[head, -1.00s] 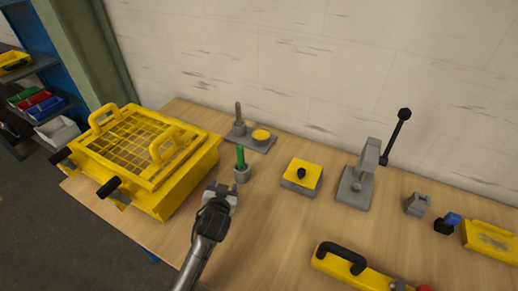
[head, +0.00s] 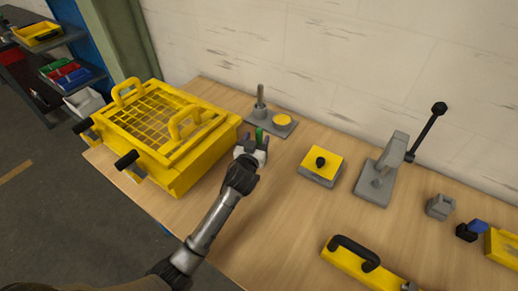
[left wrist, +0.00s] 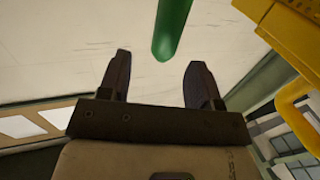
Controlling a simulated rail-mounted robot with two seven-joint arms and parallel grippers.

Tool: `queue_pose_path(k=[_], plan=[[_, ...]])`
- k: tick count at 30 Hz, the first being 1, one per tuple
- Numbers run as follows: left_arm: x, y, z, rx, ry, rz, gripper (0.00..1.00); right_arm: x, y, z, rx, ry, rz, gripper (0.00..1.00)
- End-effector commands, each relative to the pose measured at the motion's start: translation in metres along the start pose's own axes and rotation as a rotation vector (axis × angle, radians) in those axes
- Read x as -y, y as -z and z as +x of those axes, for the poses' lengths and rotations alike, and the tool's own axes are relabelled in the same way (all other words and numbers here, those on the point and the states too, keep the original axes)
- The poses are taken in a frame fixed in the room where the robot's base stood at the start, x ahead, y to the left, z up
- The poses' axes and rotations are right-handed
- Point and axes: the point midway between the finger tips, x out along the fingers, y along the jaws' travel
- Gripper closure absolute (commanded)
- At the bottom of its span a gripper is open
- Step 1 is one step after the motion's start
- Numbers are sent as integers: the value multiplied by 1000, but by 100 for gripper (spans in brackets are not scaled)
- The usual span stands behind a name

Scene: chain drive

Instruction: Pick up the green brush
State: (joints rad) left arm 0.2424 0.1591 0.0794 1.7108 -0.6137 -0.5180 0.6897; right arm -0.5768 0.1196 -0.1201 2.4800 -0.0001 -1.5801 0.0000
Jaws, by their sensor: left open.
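The green brush (head: 259,136) stands upright at my left gripper, and only its upper part shows in the head view. Its grey holder, seen a second ago, is hidden behind the gripper. My left gripper (head: 252,152) is open at the brush. In the left wrist view the green handle (left wrist: 173,28) hangs into the picture from the top. It lines up with the gap between the two dark fingers of the open gripper (left wrist: 157,66). I cannot tell whether it is between the fingertips or just beyond them. My right gripper is not in view.
A yellow basket frame (head: 165,140) stands close on the left. Behind the brush is a grey plate with a post (head: 261,97) and a yellow disc (head: 283,120). A yellow-topped block (head: 321,164) and a lever press (head: 385,175) stand to the right. Bare wood lies between.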

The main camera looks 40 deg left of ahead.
Motion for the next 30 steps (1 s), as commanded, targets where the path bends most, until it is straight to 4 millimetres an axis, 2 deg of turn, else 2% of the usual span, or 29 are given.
queue_pose_path(k=[8,18,29,30], plan=[[1,0,15,0,1,1,42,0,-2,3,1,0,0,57],[4,1,55,1,2,1,42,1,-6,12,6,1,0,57],[4,1,61,1,1,1,42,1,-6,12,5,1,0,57],[4,1,61,1,1,1,46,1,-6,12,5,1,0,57]])
